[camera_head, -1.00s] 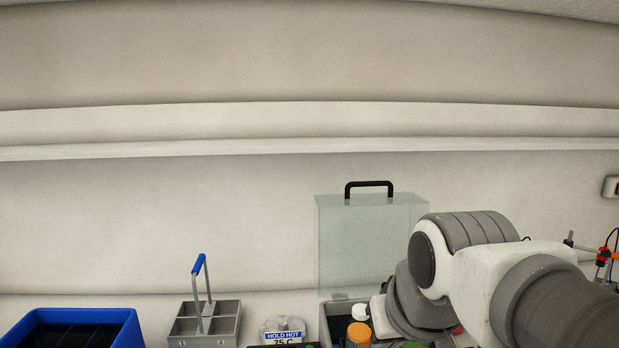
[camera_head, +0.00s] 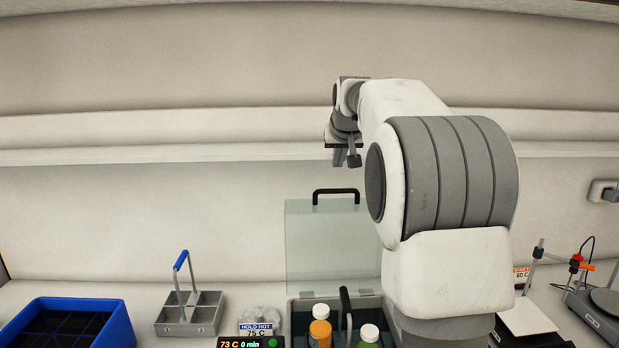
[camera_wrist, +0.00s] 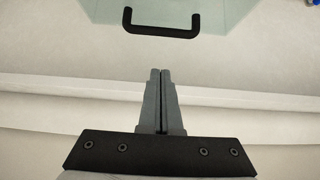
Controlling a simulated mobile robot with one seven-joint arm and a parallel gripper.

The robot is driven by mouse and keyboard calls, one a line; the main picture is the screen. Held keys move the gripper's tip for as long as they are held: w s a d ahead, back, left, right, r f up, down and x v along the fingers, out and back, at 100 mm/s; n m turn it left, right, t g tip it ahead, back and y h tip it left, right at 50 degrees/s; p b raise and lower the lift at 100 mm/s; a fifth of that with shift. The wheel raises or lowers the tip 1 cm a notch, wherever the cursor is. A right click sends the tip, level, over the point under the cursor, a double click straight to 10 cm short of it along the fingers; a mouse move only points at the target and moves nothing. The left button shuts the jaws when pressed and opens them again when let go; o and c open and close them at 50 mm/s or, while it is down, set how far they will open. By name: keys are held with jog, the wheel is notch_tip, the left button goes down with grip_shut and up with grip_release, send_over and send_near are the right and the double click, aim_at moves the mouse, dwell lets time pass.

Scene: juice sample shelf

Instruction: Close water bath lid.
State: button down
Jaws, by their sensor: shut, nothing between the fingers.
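The water bath lid (camera_head: 325,240) is a clear pane standing upright at the back of the bath, with a black handle (camera_head: 335,194) on its top edge. The handle also shows in the wrist view (camera_wrist: 161,31), upside down and beyond the fingertips. The water bath (camera_head: 294,312) is a dark open tub holding bottles with orange, white and green parts; my arm hides its right side. My gripper (camera_head: 347,163) is above the lid handle in the head view, apart from it. In the wrist view my gripper (camera_wrist: 161,73) has its fingers together and empty.
A blue crate (camera_head: 118,318), a grey divided carrier (camera_head: 210,322) with a blue-topped handle and a display reading 73 C (camera_head: 238,343) stand left of the bath. Stands and a flat white plate (camera_head: 528,315) are at the right. A wall ledge (camera_head: 180,155) runs behind.

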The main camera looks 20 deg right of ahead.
jog(key=w, duration=0.1)
jog(key=p, duration=0.3)
send_over(335, 202)
jog(key=w, duration=0.3)
jog(key=f, duration=0.7)
jog(key=shift+d, duration=0.4)
jog(key=shift+s+a+f+b, duration=0.1)
jog(key=shift+s+b, duration=0.15)
jog(key=shift+b, duration=0.05)
jog(key=shift+s+a, duration=0.2)
jog(key=shift+s, duration=0.45)
jog(key=shift+s+a, duration=0.15)
jog(key=shift+s, duration=0.45)
jog(key=shift+s+a+f, duration=0.1)
jog(key=shift+s, duration=0.3)
jog(key=shift+f, duration=0.1)
